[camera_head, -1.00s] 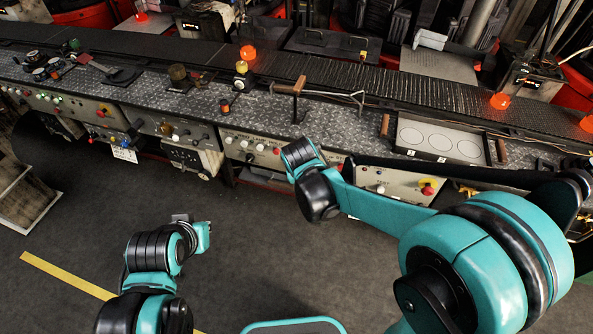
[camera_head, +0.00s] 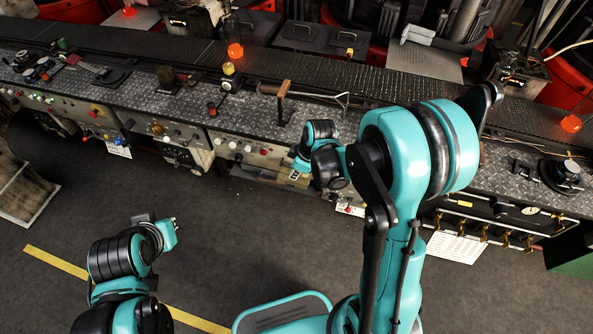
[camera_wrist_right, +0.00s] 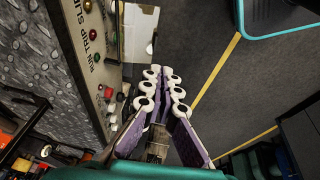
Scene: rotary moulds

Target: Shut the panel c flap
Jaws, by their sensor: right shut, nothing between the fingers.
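My right gripper (camera_head: 299,168) is beside the bench's front panels in the head view, mostly hidden by its own wrist. In the right wrist view the right gripper (camera_wrist_right: 161,76) is shut and empty, its white-tipped fingers together, beside a control panel (camera_wrist_right: 92,45) with coloured buttons. A pale flat piece (camera_wrist_right: 139,32) sticks out beyond the fingertips, apart from them; I cannot tell if it is the panel c flap. In the head view no panel is readable as c. My left gripper (camera_head: 170,230) is over the floor, far from the bench; its jaws are too small to judge.
The long bench (camera_head: 255,115) carries a brown-handled tool (camera_head: 283,98) and an orange lamp (camera_head: 235,50). Knobs (camera_head: 235,147) stick out from its front. The dark floor (camera_head: 240,230) before it is clear, with a yellow line (camera_head: 55,262).

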